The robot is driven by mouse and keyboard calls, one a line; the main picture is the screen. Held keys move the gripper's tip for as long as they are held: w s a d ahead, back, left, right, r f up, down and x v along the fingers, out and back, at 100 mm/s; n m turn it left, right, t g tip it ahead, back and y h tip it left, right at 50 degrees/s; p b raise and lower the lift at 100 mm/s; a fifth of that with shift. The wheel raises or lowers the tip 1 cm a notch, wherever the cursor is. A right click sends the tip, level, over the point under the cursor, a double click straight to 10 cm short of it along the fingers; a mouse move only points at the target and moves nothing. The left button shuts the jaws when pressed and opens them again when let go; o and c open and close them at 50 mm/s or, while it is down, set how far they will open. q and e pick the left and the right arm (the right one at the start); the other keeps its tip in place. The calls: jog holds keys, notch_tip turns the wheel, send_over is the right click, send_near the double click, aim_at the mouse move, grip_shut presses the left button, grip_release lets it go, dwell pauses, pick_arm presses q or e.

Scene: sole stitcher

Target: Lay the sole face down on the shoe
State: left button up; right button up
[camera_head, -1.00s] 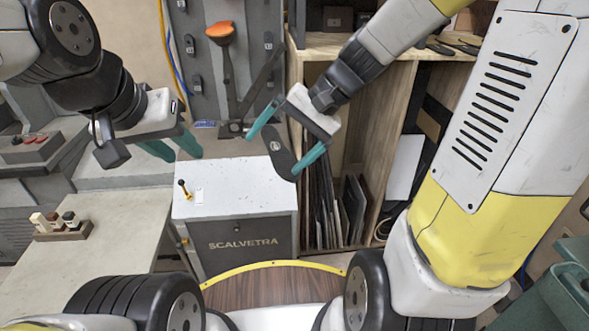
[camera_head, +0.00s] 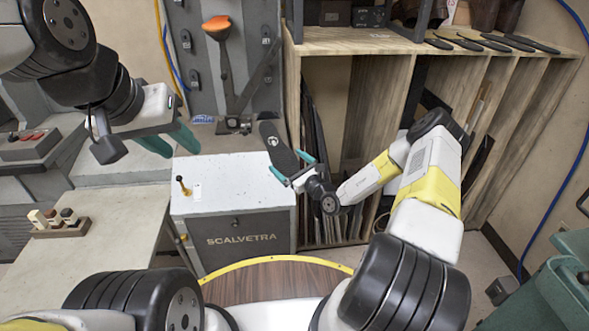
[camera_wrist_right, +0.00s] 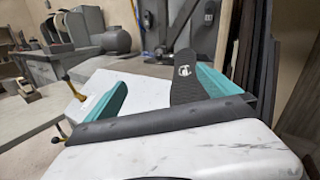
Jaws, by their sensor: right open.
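The dark sole (camera_head: 275,143) with a small white mark shows at the back right corner of the white cabinet top; what supports it is unclear. My right gripper (camera_head: 292,166) is open at its near end. In the right wrist view the sole (camera_wrist_right: 186,75) rises beyond the two teal fingers, its lower end between them and closer to the right finger. The left finger is apart from it. An orange-brown shape, seemingly the upturned shoe (camera_head: 216,23), sits on top of the post behind the cabinet. My left gripper (camera_head: 169,141) is open and empty left of the cabinet.
The cabinet top (camera_head: 230,185) has a small yellow lever (camera_head: 183,184) at its left. A wooden shelf unit (camera_head: 385,48) with several dark soles on top stands at the right. A grey table (camera_head: 95,240) at the left holds a small block rack (camera_head: 58,226).

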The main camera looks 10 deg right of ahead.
aim_at(289, 167)
jog(key=d+f+m+h, duration=0.4)
jog(key=f+m+h, duration=0.15)
jog(key=f, duration=0.45)
jog(key=shift+t, duration=0.3)
jog(key=shift+x, duration=4.85)
jog(key=shift+f, duration=0.15)
jog(key=c, duration=1.8)
jog(key=shift+r, duration=1.6)
